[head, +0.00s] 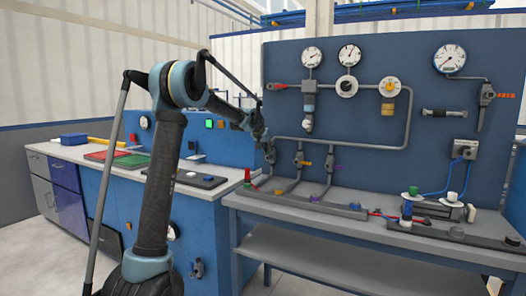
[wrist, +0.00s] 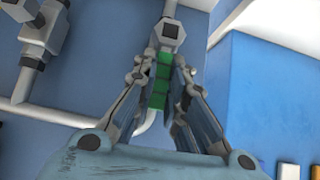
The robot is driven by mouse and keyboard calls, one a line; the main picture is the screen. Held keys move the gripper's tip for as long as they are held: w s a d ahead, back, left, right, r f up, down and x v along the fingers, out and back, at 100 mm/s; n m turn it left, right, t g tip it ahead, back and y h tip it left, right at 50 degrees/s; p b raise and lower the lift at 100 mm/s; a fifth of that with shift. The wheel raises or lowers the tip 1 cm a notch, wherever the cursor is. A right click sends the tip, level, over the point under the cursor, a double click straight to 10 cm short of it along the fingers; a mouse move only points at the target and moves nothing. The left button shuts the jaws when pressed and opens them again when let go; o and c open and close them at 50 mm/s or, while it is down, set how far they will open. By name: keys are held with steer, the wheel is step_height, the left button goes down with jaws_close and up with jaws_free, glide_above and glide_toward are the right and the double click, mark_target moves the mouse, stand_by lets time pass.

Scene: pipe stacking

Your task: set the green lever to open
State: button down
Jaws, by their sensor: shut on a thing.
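The green lever (wrist: 159,88) shows in the wrist view between the two fingers of my gripper (wrist: 161,82). It hangs from a grey valve body (wrist: 168,32) on a white-grey pipe. The fingers are closed against it from both sides. In the head view my gripper (head: 268,150) is at the left end of the blue pipe panel (head: 430,110), and it hides the lever there.
Right of my gripper are valves with an orange lever (head: 304,163) and a purple lever (head: 335,168). Gauges (head: 312,56) and a red lever (head: 279,86) sit higher. A grey bench (head: 330,226) runs below. A blue console (head: 215,145) stands left.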

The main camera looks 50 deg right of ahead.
steer(key=shift+w, duration=0.35)
steer(key=c, duration=1.6)
jaws_free()
steer(key=shift+s, duration=0.15)
steer(key=shift+s+a+r, duration=0.1)
steer(key=shift+a+r, duration=0.35)
steer(key=v, duration=1)
steer(key=shift+a+r, duration=0.2)
steer(key=shift+a, duration=0.1)
